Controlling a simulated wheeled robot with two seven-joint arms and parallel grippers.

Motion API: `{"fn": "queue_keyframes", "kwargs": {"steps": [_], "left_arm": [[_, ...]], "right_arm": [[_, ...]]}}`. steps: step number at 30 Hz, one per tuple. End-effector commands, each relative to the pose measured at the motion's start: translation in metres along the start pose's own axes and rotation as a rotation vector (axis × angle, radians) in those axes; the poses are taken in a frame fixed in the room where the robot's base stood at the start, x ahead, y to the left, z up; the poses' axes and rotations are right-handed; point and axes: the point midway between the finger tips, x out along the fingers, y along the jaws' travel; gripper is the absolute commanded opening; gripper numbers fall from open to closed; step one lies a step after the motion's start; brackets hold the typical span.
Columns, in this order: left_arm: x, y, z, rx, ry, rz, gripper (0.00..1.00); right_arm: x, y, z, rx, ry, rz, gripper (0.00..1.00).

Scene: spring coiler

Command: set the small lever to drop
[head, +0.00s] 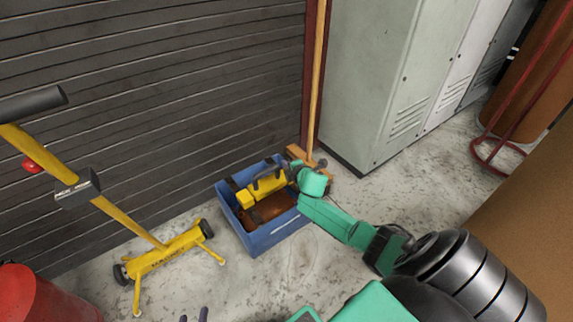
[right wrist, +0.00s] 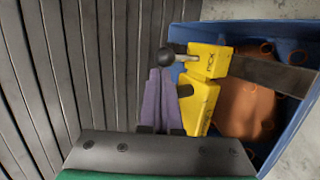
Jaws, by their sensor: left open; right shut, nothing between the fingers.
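A yellow device (head: 265,190) sits at the blue crate on the floor. In the right wrist view, the yellow block (right wrist: 208,62) carries a small lever with a metal shaft and a black ball knob (right wrist: 168,57). The words on the block are too small to read. My right gripper (right wrist: 160,73) is shut and empty, its purple fingertips just below the knob in the picture; I cannot tell whether they touch it. In the head view, the right gripper's fingers are hard to make out. My left gripper (head: 194,314) is open and empty at the bottom edge, only its fingertips showing.
The blue crate (head: 262,240) holds brown-orange pieces (right wrist: 245,110). A dark slatted shutter (head: 150,80) stands behind. A yellow wheeled stand (head: 165,262) is left, a red drum (head: 35,300) lower left. A broom (head: 317,80) and grey lockers (head: 375,80) stand right. Floor in front is clear.

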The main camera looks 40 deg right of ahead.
Motion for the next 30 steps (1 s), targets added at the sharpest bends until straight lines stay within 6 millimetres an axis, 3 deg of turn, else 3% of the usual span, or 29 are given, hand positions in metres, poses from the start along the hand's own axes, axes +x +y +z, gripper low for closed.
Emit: {"fn": "queue_keyframes", "kwargs": {"steps": [20, 30], "left_arm": [[-0.003, 0.005, -0.013, 0.006, -0.009, 0.004, 0.61], [-0.009, 0.01, -0.025, 0.005, -0.011, 0.002, 0.61]], "right_arm": [[0.001, 0.003, 0.0, 0.0, 0.0, 0.0, 0.0], [-0.006, 0.017, 0.001, 0.0, 0.0, 0.0, 0.0]]}}
